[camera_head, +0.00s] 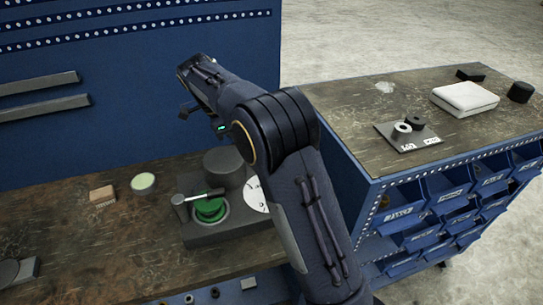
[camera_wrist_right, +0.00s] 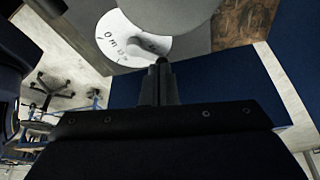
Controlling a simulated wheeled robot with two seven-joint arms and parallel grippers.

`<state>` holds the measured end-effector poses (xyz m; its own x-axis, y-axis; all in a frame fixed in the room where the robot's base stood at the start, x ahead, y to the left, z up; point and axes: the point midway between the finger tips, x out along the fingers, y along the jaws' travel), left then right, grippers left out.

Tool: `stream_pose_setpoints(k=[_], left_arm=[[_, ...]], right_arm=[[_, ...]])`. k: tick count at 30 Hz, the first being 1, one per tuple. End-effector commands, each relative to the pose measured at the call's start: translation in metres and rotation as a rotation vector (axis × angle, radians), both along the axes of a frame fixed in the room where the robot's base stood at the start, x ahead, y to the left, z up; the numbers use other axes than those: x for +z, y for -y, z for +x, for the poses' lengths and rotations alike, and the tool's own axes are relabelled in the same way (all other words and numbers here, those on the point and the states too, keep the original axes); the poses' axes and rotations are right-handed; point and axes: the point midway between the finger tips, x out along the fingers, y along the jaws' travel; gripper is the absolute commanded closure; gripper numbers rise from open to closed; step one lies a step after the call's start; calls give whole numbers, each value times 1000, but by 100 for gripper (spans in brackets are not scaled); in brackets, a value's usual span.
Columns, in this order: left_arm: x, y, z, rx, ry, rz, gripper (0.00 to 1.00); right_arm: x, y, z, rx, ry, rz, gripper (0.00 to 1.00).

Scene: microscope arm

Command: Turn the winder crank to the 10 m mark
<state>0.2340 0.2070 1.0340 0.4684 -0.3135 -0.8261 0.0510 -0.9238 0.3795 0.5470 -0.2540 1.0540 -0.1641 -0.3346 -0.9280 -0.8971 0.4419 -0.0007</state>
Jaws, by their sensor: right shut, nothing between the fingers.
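The winder (camera_head: 225,228) has a dark grey base on the bench, with a green spool (camera_head: 210,210) and a pale crank handle (camera_head: 196,196) across it. Its white dial (camera_head: 256,196) is partly hidden behind my right arm in the head view. In the right wrist view the dial (camera_wrist_right: 128,42) shows printed marks, too unclear to read surely. A dark grey cylinder (camera_head: 224,167) stands behind the spool. My right gripper (camera_wrist_right: 161,62) is shut and empty, its tips overlapping the dial's lower edge in the picture; the gap cannot be judged. My left gripper is not in view.
A wooden block (camera_head: 102,196) and a pale green-topped round item (camera_head: 143,183) lie left of the winder. A blue cabinet (camera_head: 350,165) with bins stands right, carrying a small plate (camera_head: 407,139) and white case (camera_head: 464,98). A blue pegboard (camera_head: 130,90) rises behind.

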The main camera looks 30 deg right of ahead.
Motion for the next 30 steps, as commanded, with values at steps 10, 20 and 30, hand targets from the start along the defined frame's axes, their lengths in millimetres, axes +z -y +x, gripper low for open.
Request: stream_pose_setpoints(k=[10, 20, 30], left_arm=[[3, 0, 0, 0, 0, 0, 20], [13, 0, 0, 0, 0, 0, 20], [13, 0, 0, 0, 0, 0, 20]], right_arm=[[-69, 26, -13, -2, -5, 0, 100], [-74, 60, -30, -3, -1, 0, 100], [-74, 64, -31, -1, 0, 0, 100]])
